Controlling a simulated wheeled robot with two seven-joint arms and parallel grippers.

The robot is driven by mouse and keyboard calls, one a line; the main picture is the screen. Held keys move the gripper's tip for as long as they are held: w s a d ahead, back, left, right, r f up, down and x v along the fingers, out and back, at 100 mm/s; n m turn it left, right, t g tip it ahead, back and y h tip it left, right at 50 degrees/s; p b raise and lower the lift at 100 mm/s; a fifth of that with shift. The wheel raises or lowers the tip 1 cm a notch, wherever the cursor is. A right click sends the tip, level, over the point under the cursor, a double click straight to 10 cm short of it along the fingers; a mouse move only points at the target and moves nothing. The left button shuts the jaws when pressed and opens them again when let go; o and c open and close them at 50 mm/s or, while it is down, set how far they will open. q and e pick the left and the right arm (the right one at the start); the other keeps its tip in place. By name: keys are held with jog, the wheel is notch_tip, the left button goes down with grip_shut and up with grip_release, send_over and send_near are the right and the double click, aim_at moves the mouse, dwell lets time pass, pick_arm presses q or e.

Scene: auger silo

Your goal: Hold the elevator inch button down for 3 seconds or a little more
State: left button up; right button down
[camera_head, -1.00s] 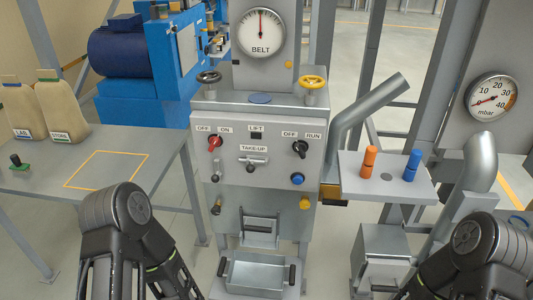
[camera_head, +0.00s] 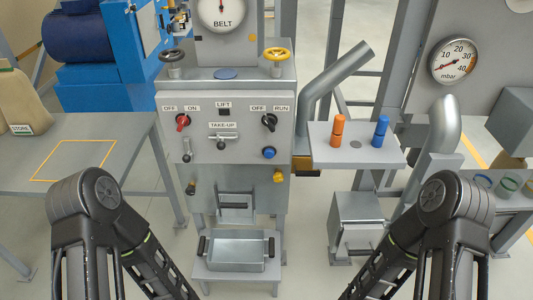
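The grey control panel (camera_head: 226,127) stands in the middle of the view. A round blue button (camera_head: 269,153) sits at its lower right, under the OFF/RUN switch (camera_head: 269,121); no label on the button can be read, so I cannot confirm it is the elevator inch button. A small dark window (camera_head: 224,112) sits under the LIFT label. Nothing touches the panel. Both my arms show low in the picture, left and right, well short of the panel. Their grippers are outside the picture.
A red-handled OFF/ON switch (camera_head: 182,122) and a TAKE-UP lever (camera_head: 223,138) flank the panel's middle. A side shelf (camera_head: 356,157) holds an orange peg (camera_head: 338,131) and a blue peg (camera_head: 380,131). A metal tray (camera_head: 236,251) stands below. A grey table (camera_head: 105,145) lies left.

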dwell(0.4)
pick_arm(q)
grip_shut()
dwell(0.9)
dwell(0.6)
